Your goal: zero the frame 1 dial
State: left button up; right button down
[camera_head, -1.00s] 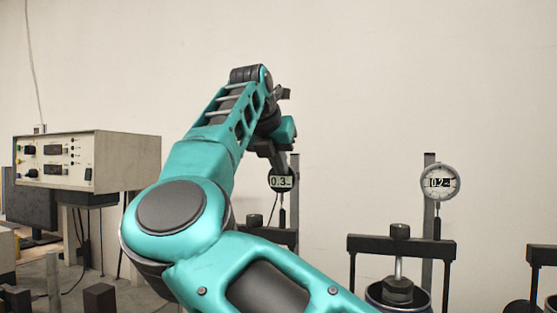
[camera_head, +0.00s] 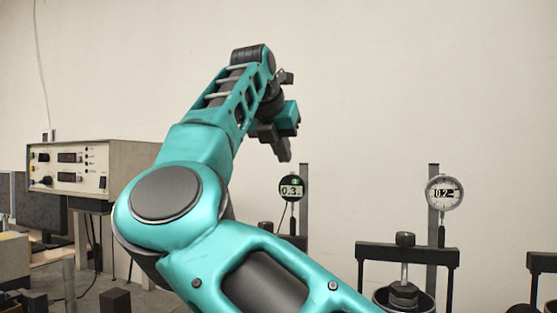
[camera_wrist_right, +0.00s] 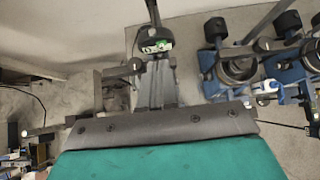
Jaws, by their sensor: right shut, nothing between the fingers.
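A dark round dial (camera_head: 292,188) reading about 0.3 is on a grey post in the middle of the head view. A dark gauge head with a green-lit part (camera_wrist_right: 155,42) shows at the top of the right wrist view. A second, pale dial (camera_head: 444,192) reading about 0.2 is on a post at the right. I see no frame numbers. My right gripper (camera_head: 284,152) is shut and empty, pointing down just above the dark dial, apart from it in the picture. My left gripper is not in view.
A pale instrument box (camera_head: 95,168) with knobs stands at the left. A dark loading frame (camera_head: 407,254) with a round-topped screw stands below the pale dial. Another frame's edge (camera_head: 541,262) shows at far right.

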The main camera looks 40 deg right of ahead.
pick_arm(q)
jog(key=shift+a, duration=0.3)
pick_arm(e)
jog(key=shift+s+a+r, duration=0.2)
jog(key=shift+a+r, duration=0.1)
jog(key=shift+a, duration=0.1)
jog(key=shift+f, duration=0.1)
pick_arm(q)
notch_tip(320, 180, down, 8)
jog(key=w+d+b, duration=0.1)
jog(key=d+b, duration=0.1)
jog(key=b, duration=0.9)
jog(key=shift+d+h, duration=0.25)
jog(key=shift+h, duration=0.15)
pick_arm(e)
jog(key=s+a+f+t+h, duration=0.2)
jog(key=s+a+f+h, duration=0.1)
jog(key=a, duration=0.4)
jog(key=shift+s+a+f+h, duration=0.35)
jog(key=shift+f+h, duration=0.25)
jog(key=shift+h, duration=0.3)
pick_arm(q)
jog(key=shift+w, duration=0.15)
pick_arm(e)
jog(key=shift+w, duration=0.1)
